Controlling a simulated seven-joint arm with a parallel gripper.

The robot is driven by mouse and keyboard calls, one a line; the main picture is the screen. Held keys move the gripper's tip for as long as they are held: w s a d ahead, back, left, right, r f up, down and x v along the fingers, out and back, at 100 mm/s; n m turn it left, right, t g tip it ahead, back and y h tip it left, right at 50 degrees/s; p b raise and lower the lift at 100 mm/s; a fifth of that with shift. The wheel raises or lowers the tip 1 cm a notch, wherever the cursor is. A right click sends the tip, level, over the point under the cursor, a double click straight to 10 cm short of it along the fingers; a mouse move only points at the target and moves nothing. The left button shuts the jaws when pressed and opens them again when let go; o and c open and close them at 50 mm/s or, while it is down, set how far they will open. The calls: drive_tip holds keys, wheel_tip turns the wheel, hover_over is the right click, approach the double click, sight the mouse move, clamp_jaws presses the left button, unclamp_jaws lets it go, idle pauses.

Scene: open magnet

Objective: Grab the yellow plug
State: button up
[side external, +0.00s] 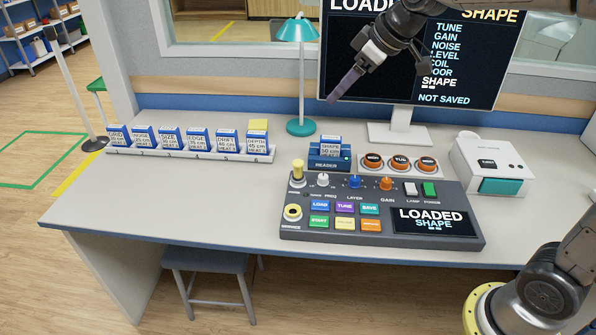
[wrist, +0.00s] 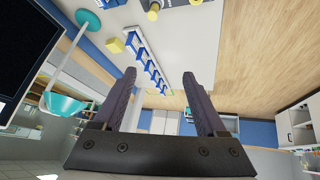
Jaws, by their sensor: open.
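The yellow plug (side external: 298,168) stands upright at the upper left corner of the dark grey console (side external: 380,245). In the wrist view a yellow cylinder that looks like this plug (wrist: 152,14) shows near the top edge. My gripper (side external: 335,98) is high above the desk, in front of the monitor, up and to the right of the plug and well apart from it. In the wrist view my gripper (wrist: 158,80) has its two dark fingers spread with nothing between them.
A rack of blue cards (side external: 190,152) stands left of the console, with a yellow block (side external: 258,125) behind its right end. A teal lamp (side external: 300,75), a blue card reader (side external: 330,155) and the monitor (side external: 400,120) stand behind the console. The desk's left front is clear.

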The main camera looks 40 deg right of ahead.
drive_tip(key=w+d+f+g, duration=0.1)
drive_tip(key=w+d+f, duration=0.1)
drive_tip(key=w+f, duration=0.8)
drive_tip(key=g, duration=0.2)
approach(301, 163)
drive_tip(key=x, duration=0.6)
drive_tip(key=shift+a, duration=0.1)
drive_tip(key=shift+x, duration=3.25)
clamp_jaws()
